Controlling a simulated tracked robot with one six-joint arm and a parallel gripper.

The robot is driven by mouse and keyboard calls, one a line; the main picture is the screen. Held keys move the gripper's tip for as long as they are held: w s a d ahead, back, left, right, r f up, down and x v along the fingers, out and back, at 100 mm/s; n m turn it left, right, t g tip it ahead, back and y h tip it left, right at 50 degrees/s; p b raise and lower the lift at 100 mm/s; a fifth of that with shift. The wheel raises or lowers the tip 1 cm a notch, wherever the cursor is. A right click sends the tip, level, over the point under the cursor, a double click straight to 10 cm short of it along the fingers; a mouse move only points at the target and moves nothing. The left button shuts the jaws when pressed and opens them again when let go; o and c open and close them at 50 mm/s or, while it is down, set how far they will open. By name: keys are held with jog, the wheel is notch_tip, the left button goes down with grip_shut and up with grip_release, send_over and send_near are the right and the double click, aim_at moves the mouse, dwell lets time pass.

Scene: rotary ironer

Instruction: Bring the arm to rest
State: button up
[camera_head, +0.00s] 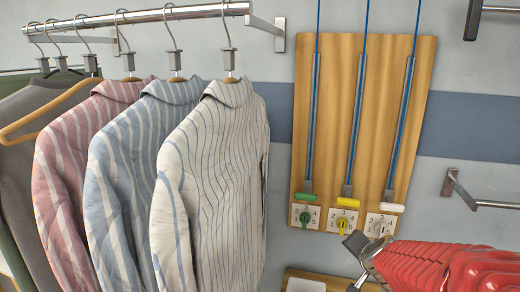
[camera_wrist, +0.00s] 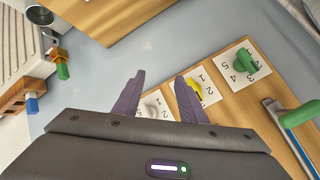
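My gripper (camera_head: 356,262) is at the lower right in the head view, at the end of my red arm, just below the white dial card (camera_head: 381,225). In the wrist view my gripper (camera_wrist: 157,88) has its two dark purple fingers apart. Part of a white card with a grey knob (camera_wrist: 155,105) shows between them; contact cannot be told. The yellow knob (camera_wrist: 190,88) is partly hidden behind the right finger. The green knob (camera_wrist: 245,61) is clear of the gripper, further right.
A wooden board (camera_head: 340,120) carries blue rods with green, yellow and white handles above the dial cards. Striped shirts (camera_head: 222,170) hang from a metal rail (camera_head: 175,13) at left. Metal brackets (camera_head: 475,197) stick out at right. A wooden ledge (camera_head: 320,275) lies below.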

jog(key=s+a+r+n+g+y, duration=0.1)
jog(key=s+a+r+n+y, duration=0.15)
jog(key=s+a, duration=0.3)
jog(key=s+a+r+n+g+y, duration=0.1)
jog(key=s+a+r+n, duration=0.1)
jog(key=s+a+n, duration=0.3)
jog(key=s+a+n+g+h, duration=0.1)
jog(key=s+n+g, duration=0.1)
jog(key=s, duration=1.3)
jog(key=shift+s+f+n, duration=0.25)
jog(key=shift+n, duration=0.4)
jog(key=shift+a+h, duration=0.1)
jog(key=shift+h, duration=0.15)
jog(key=shift+c, duration=0.9)
